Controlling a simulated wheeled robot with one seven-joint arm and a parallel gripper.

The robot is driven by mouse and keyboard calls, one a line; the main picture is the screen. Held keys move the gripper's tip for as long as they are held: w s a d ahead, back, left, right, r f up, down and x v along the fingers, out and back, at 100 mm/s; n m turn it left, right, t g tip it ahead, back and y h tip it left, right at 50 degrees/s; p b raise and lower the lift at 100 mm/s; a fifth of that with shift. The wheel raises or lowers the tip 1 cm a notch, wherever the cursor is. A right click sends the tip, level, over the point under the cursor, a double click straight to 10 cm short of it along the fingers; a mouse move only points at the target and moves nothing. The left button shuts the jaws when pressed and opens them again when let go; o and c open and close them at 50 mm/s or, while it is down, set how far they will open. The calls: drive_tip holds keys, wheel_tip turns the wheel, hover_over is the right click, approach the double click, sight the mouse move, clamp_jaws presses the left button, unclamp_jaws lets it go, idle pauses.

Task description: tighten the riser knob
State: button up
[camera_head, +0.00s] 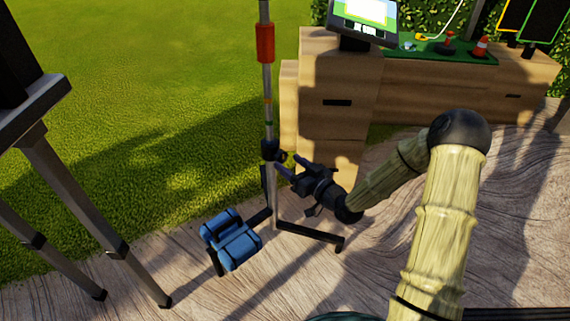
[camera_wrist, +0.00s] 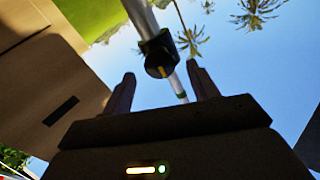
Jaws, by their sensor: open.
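The exact gap to the knob is unclear.
A blue sandbag (camera_head: 231,240) lies by the stand's black foot (camera_head: 310,235). Wooden cabinets (camera_head: 335,75) with a monitor (camera_head: 362,18) stand close behind my gripper. Tripod legs (camera_head: 70,190) stand at left. A green mat (camera_head: 470,52) bears a small cone (camera_head: 480,47).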

sight(280, 157)
drive_tip(key=shift+b+x, duration=0.35)
drive_tip(key=shift+x, duration=1.15)
drive_tip(key=c, duration=1)
